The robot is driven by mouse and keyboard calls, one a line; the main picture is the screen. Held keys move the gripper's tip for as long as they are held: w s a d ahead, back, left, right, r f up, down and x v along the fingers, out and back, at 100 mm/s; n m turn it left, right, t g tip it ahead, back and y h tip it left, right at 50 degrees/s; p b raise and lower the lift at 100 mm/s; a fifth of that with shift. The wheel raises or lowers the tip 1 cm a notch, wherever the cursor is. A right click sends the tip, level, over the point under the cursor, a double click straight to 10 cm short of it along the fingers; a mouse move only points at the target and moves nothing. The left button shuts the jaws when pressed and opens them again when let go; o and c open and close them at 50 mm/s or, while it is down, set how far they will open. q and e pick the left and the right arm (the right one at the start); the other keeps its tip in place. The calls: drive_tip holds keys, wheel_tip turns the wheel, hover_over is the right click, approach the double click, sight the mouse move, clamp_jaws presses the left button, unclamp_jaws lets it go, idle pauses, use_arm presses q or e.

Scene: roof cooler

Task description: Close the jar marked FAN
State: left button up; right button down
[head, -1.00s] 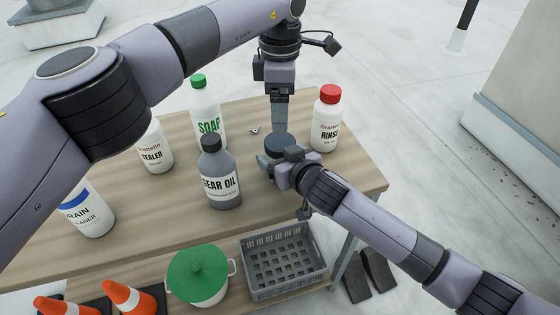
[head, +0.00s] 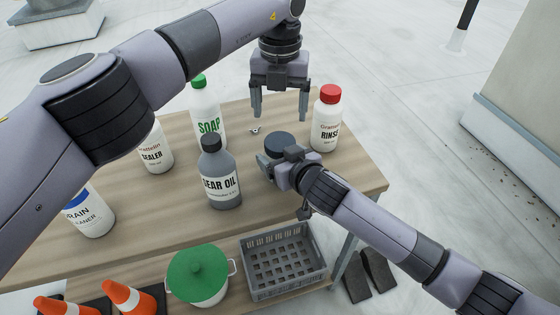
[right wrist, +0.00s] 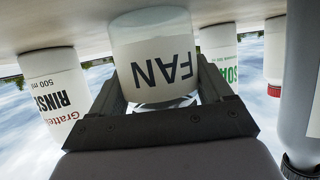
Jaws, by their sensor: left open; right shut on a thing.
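The jar marked FAN (right wrist: 153,60) fills the middle of the right wrist view, which shows it upside down. In the head view its dark round lid (head: 279,144) sits on top, and most of the jar body is hidden by my right gripper. My right gripper (head: 268,161) is shut around the jar, with a finger on each side in the right wrist view. My left gripper (head: 280,114) is open and empty, above and behind the lid, fingers pointing down and apart from it. I cannot tell how tightly the lid sits.
The rinse bottle (head: 326,122) stands close on the right. The gear oil bottle (head: 221,178) and soap bottle (head: 207,117) stand left of the jar. A small metal piece (head: 254,130) lies behind it. A grey crate (head: 283,290) and green-lidded pot (head: 198,284) are in front, lower down.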

sight(280, 141)
use_arm(q)
drive_tip(key=shift+n, duration=0.4)
drive_tip(key=shift+f, duration=0.1)
drive_tip(key=shift+f, duration=3.95)
drive_tip(key=shift+c, duration=0.3)
drive_tip(key=c, duration=0.8)
drive_tip(key=o, duration=1.1)
